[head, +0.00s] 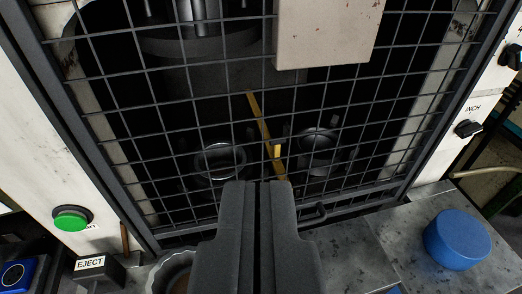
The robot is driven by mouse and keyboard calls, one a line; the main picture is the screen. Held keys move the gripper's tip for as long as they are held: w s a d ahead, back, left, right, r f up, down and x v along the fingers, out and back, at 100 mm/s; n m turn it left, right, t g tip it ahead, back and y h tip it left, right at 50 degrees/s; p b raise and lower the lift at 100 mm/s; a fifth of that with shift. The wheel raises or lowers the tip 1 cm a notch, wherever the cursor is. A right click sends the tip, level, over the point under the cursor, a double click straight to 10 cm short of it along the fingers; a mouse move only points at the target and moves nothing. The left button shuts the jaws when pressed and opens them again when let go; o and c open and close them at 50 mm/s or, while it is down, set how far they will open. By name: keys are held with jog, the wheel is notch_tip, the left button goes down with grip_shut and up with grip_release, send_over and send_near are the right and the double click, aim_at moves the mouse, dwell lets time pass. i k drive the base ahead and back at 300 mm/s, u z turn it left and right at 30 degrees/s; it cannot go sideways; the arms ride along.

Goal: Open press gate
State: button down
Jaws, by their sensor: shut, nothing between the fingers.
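The press gate (352,142) is a dark wire mesh in a dark frame, and it covers the press opening. A small dark handle (318,212) shows on its lower rail, just right of my gripper. My gripper (264,186) is shut and empty, in front of the lower middle of the gate. I cannot tell whether its tips touch the mesh. My gripper hides part of the lower rail. Behind the mesh are dark cylindrical press parts and a thin yellow-brown bar (259,118).
A green button (71,218) is on the white left panel, above a box labelled EJECT (91,265). Dark knobs, one labelled INCH (468,129), are on the right. A blue cylinder (457,240) stands on the grey ledge (352,250). A ridged round rim (166,273) is at lower left.

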aim_at(17, 15)
jog(key=z, duration=1.4)
jog(key=k, duration=1.05)
jog(key=u, duration=1.25)
jog(key=i, duration=1)
jog(key=z, duration=0.05)
